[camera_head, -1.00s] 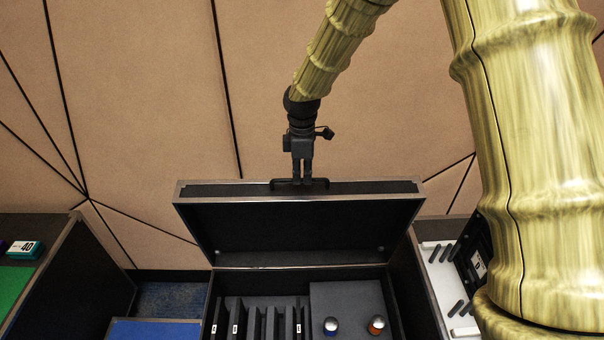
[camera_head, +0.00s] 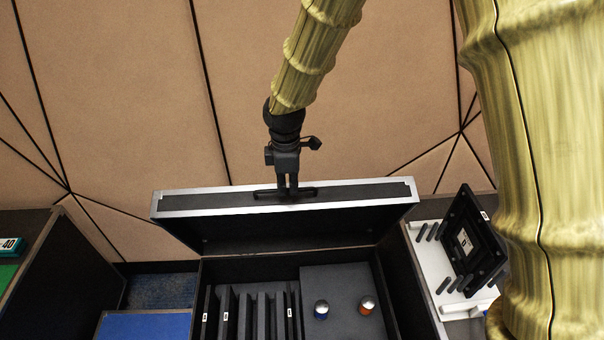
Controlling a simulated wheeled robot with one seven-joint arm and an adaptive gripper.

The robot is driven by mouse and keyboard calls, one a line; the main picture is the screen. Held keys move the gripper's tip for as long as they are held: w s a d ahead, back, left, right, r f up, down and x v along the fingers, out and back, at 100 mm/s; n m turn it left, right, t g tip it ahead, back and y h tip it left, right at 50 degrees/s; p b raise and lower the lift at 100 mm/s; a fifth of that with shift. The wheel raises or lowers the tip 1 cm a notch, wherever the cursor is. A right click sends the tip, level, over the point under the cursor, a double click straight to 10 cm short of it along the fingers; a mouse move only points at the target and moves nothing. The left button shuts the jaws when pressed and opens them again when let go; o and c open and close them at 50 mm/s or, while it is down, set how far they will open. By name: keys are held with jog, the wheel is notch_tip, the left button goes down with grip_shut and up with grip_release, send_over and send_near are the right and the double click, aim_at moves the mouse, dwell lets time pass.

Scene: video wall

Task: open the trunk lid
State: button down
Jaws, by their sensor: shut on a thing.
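The black trunk (camera_head: 390,283) with silver edging stands at the bottom middle of the head view. Its lid (camera_head: 300,231) is raised well up from the body, hinged at the rear, and the inside shows. My gripper (camera_head: 288,194) is shut on the dark handle (camera_head: 308,191) at the lid's upper edge. The fingers partly hide the handle's middle.
A white board (camera_head: 431,262) with dark pegs and a black framed panel (camera_head: 470,241) stand at the right. A dark case (camera_head: 80,267) with a green surface and teal box (camera_head: 10,248) is at the left. A blue surface (camera_head: 150,327) lies beside the trunk. The panelled wall rises behind.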

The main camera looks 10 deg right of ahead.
jog(key=shift+s, duration=0.1)
jog(key=c, duration=1.5)
grip_release()
jog(key=r, duration=1.2)
jog(key=shift+s, duration=0.2)
